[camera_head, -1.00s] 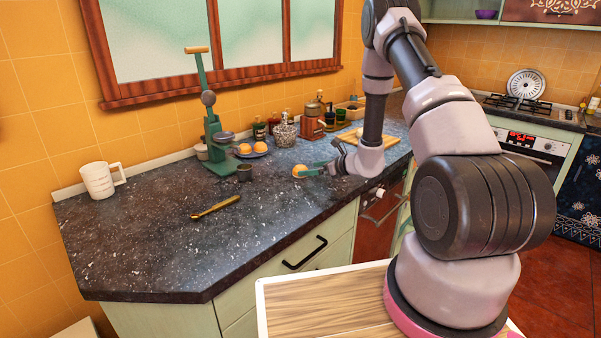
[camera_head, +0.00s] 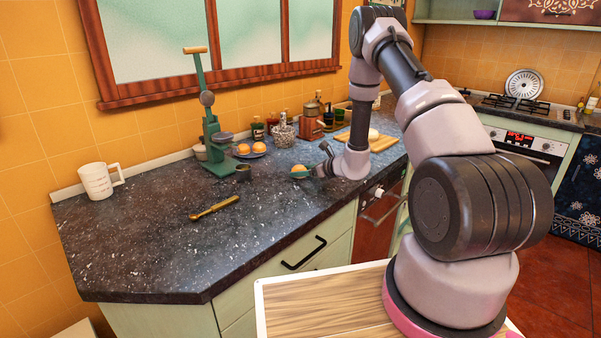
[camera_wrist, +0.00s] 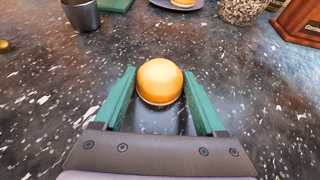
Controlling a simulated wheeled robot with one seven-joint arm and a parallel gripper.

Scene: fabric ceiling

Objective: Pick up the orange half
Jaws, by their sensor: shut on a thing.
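The orange half (camera_head: 299,170) is at the right part of the dark countertop in the head view, at the end of my arm. In the wrist view the orange half (camera_wrist: 160,82) is rounded, with its domed side up, between the two green fingers. My gripper (camera_wrist: 160,88) is shut on it, one finger against each side. In the head view my gripper (camera_head: 301,174) is low over the counter. I cannot tell whether the orange half touches the counter.
A plate (camera_head: 262,153) with orange pieces stands behind, beside a green lever press (camera_head: 217,145). A dark metal cup (camera_head: 244,172) stands left of my gripper. Jars and a grinder (camera_head: 310,122) are behind. A white measuring cup (camera_head: 97,181) and brass tool (camera_head: 214,208) are left; the front counter is clear.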

